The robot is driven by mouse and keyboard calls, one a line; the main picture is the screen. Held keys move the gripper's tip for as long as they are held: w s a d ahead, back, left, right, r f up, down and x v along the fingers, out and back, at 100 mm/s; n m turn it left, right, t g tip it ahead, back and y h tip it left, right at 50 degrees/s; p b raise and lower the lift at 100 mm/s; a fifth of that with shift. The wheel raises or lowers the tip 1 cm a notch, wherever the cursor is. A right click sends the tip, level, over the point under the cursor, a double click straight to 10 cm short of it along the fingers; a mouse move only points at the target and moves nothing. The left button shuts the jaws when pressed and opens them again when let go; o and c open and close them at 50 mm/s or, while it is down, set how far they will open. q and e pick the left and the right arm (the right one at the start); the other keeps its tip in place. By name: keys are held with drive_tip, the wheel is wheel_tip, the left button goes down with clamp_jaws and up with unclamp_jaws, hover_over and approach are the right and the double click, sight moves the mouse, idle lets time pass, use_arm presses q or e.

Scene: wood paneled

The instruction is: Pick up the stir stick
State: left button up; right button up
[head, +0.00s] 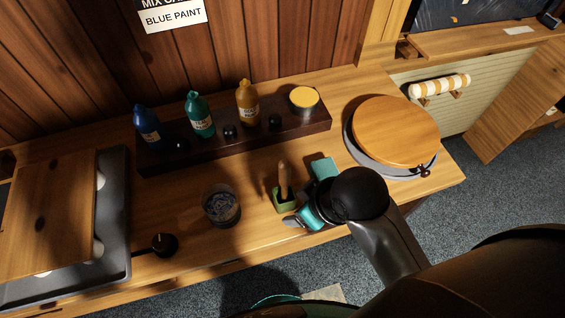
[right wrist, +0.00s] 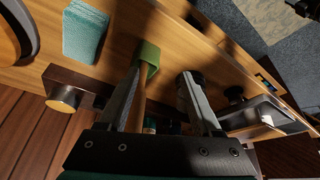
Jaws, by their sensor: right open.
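The stir stick (head: 283,177) is a brown wooden stick standing upright in a small green holder (head: 286,202) on the workbench. In the right wrist view the stick (right wrist: 138,108) runs down from the green holder (right wrist: 150,56), close beside the left-hand finger, on the inner side. My right gripper (head: 299,219) is at the holder's front right in the head view; its fingers (right wrist: 163,70) are spread apart in the wrist view. I cannot tell whether a finger touches the stick. My left gripper is not in view.
A dark glass cup (head: 221,206) stands left of the holder, and a teal sponge (head: 323,168) lies right of it. Behind are paint bottles (head: 200,116) on a dark rack (head: 160,159). A round wooden lid (head: 395,130) is at right, a grey tray (head: 118,215) at left.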

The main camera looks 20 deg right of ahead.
drive_tip(key=w+a+r+n+y, duration=0.2)
drive_tip(key=w+a+r+n, duration=0.2)
drive_tip(key=a+r+n, duration=0.25)
wheel_tip(320, 180, up, 8)
drive_tip(key=n+g+h, duration=0.4)
drive_tip(key=n, duration=2)
hover_over(283, 164)
drive_tip(key=shift+r, duration=0.15)
wheel_tip(283, 164, down, 10)
drive_tip(key=shift+r+b, duration=0.1)
drive_tip(key=shift+b, duration=0.25)
drive_tip(key=shift+w+d+f, duration=0.1)
drive_tip(key=shift+d+f, duration=0.05)
drive_tip(key=shift+f, duration=1.2)
drive_tip(key=shift+w+d+f, duration=0.1)
drive_tip(key=shift+f, duration=1.2)
drive_tip(key=shift+c, duration=0.3)
clamp_jaws()
